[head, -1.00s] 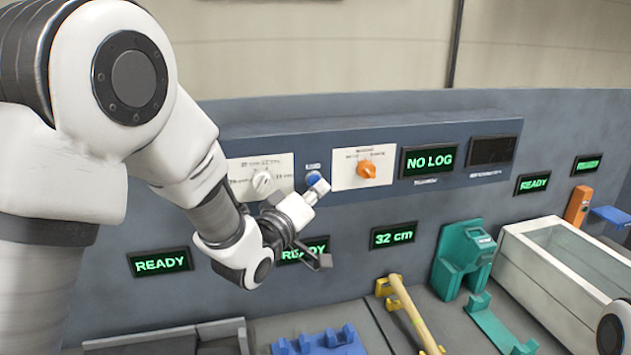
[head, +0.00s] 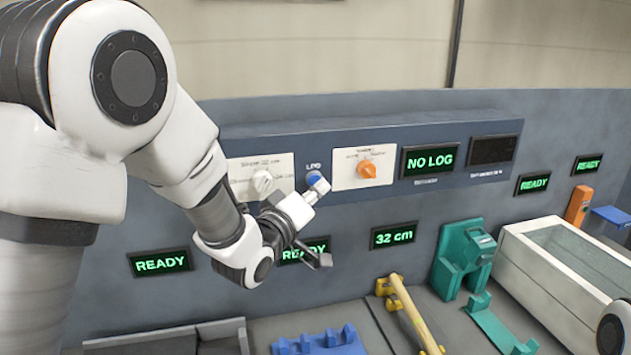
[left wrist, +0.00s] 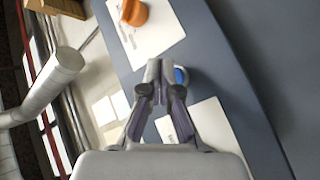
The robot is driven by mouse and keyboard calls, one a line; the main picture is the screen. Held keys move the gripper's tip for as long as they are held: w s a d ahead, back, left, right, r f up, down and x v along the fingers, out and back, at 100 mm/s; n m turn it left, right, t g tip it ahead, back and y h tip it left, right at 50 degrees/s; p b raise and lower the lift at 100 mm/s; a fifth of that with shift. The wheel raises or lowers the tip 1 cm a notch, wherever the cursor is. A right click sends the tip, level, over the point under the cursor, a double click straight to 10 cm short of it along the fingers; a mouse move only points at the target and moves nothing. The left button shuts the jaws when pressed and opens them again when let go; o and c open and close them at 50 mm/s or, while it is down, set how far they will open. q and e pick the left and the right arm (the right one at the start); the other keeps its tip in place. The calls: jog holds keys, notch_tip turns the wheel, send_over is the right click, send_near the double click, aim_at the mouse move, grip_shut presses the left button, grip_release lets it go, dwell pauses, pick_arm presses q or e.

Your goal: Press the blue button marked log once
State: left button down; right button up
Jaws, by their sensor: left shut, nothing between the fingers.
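The blue button (head: 313,177) sits on the raised panel strip, under a small label and between two white dial plates. My left gripper (head: 319,186) is shut and empty, with its tips right at the button in the head view. In the left wrist view the closed fingertips (left wrist: 160,70) partly cover the blue button (left wrist: 180,76), which shows just to their right. I cannot tell whether the tips touch it. The display (head: 430,159) to the right of the dials reads NO LOG. My right gripper is out of view.
Below stand a yellow part (head: 408,306), a green fixture (head: 463,258) and a blue holder (head: 320,344).

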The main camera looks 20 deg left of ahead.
pick_arm(q)
jog(key=shift+w+a, duration=0.25)
jog(key=shift+w, duration=0.1)
jog(key=shift+w+a, duration=0.2)
jog(key=shift+w, duration=0.1)
dwell(0.8)
jog(key=shift+s+d+b, duration=0.3)
jog(key=shift+s+d, duration=0.2)
jog(key=shift+s, duration=0.2)
jog(key=s+d, duration=0.2)
jog(key=s+b, duration=0.1)
jog(key=s, duration=0.1)
jog(key=shift+s+d, duration=0.1)
jog(key=shift+d, duration=0.3)
